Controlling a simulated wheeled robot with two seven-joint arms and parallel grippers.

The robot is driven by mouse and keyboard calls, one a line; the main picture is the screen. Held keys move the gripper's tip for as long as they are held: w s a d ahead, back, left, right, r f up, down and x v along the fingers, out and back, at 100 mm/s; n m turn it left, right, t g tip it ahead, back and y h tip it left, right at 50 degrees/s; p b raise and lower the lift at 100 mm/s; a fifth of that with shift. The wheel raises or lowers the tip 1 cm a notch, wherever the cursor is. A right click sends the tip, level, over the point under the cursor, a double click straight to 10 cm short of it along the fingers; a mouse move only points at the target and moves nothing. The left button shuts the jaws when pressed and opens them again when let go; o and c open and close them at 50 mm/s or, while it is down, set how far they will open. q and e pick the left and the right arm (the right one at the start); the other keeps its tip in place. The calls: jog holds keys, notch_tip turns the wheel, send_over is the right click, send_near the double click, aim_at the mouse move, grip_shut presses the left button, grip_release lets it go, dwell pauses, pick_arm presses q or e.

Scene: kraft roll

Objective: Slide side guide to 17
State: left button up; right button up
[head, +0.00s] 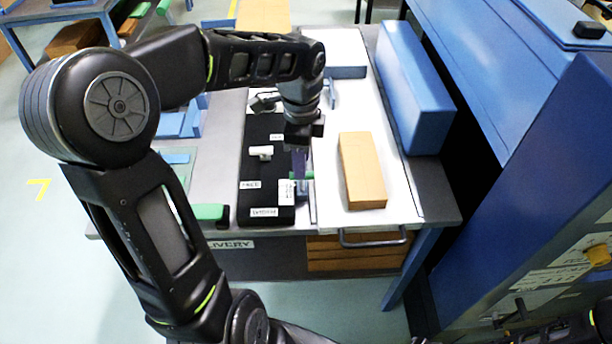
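My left gripper (300,165) reaches in from the left and points down at the right edge of a black panel (256,165). A small blue piece (304,187), which may be the side guide, is right at its fingertips. Beside it is a white label (286,192) with small marks, too small to read. The gripper and wrist partly cover this spot, so I cannot tell whether the fingers are open or shut, or whether they touch the piece. My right gripper does not show; only dark parts of that arm appear at the bottom right.
A tan block (362,170) lies on the white board (335,205) right of the gripper. A long blue box (413,90) stands behind it to the right. A white knob (261,152) sits on the black panel. A blue machine (530,190) fills the right side.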

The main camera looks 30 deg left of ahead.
aim_at(302, 191)
pick_arm(q)
jog(key=shift+f, duration=4)
grip_shut()
jog(key=shift+r, duration=0.1)
